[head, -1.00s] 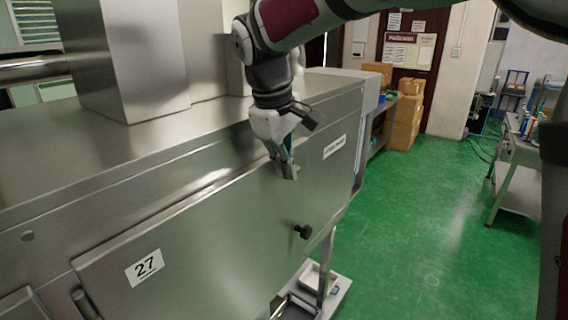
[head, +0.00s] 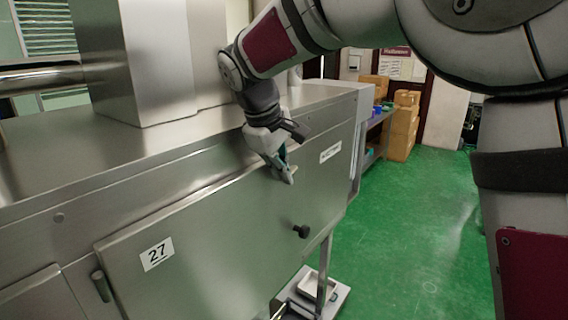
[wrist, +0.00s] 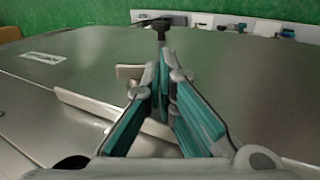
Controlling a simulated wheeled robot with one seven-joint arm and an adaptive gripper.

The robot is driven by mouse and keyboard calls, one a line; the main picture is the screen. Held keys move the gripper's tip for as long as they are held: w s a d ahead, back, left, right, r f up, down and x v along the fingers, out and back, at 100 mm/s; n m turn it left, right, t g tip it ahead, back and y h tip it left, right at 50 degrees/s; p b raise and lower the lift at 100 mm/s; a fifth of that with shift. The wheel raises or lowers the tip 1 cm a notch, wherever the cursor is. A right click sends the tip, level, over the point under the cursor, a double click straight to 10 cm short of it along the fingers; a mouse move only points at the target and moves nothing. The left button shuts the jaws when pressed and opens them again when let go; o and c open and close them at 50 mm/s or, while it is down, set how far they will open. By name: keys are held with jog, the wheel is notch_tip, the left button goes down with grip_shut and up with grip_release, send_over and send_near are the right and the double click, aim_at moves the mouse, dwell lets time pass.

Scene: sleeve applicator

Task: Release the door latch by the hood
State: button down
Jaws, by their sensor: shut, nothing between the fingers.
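My gripper (head: 284,172) is shut and points down at the upper edge of the large steel door (head: 220,240), right of the hood (head: 140,65). In the wrist view my gripper's fingertips (wrist: 161,78) are together and empty. A small pale tab (wrist: 128,72), possibly the latch, stands just left of them; I cannot tell whether they touch. A black knob (head: 301,231) sticks out of the door's lower right and also shows beyond the fingertips in the wrist view (wrist: 162,28). A dark cylindrical handle (head: 102,285) is at the door's left end.
A plate marked 27 (head: 157,253) and a white label (head: 330,151) are on the door. A tray (head: 318,287) stands low below the knob. Cardboard boxes (head: 402,130) are at the back. Green floor (head: 400,240) is clear to the right.

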jog(key=shift+s+a+f+p, duration=0.15)
jog(key=shift+s+f+p, duration=0.15)
jog(key=shift+f, duration=0.85)
dwell(1.5)
jog(key=s+a+r, duration=0.2)
jog(key=r, duration=0.1)
jog(key=s+a+r, duration=0.2)
jog(key=s+r, duration=0.1)
jog(key=s+a+r, duration=0.2)
jog(key=s+r, duration=0.1)
jog(key=shift+s+a+p, duration=0.15)
jog(key=shift+a+p, duration=0.2)
